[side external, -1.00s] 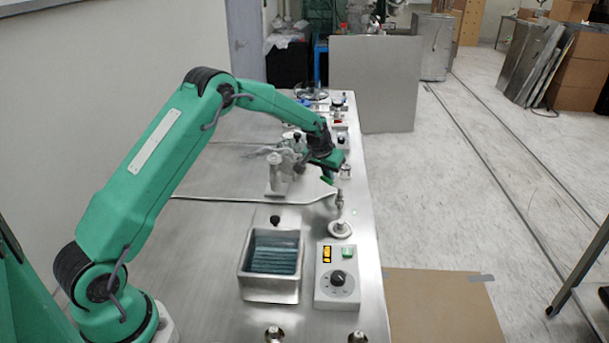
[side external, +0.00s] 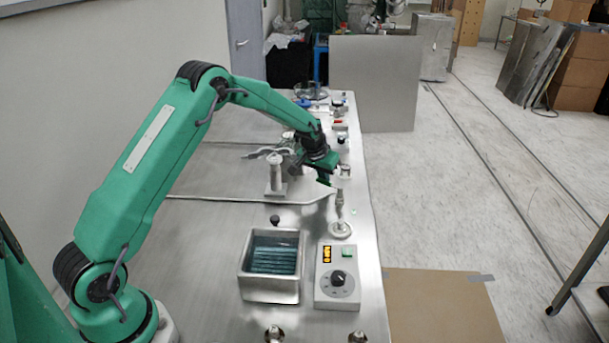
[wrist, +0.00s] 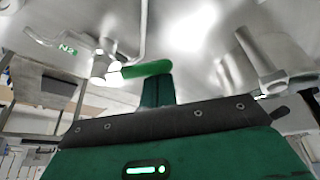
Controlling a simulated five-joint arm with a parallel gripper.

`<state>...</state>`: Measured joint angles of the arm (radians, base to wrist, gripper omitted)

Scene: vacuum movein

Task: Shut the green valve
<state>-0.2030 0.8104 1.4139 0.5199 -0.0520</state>
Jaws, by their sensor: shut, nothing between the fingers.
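The green valve handle (wrist: 147,69) shows in the wrist view as a bright green lever beside a shiny metal fitting. My gripper (wrist: 156,90) is shut and empty, its dark green fingertips right at the lever, overlapping its free end in the picture. I cannot tell whether they touch. In the side view my gripper (side external: 324,178) points down above the work surface, just left of an upright metal fitting (side external: 340,200). The lever cannot be clearly told from my green fingers there.
A metal bench (side external: 215,270) carries a thin pipe (side external: 230,198), a short metal post (side external: 275,177), a square basin (side external: 270,292) and a control box (side external: 338,290) with a knob. A green N2 label (wrist: 67,49) shows in the wrist view. The bench's right edge is close.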

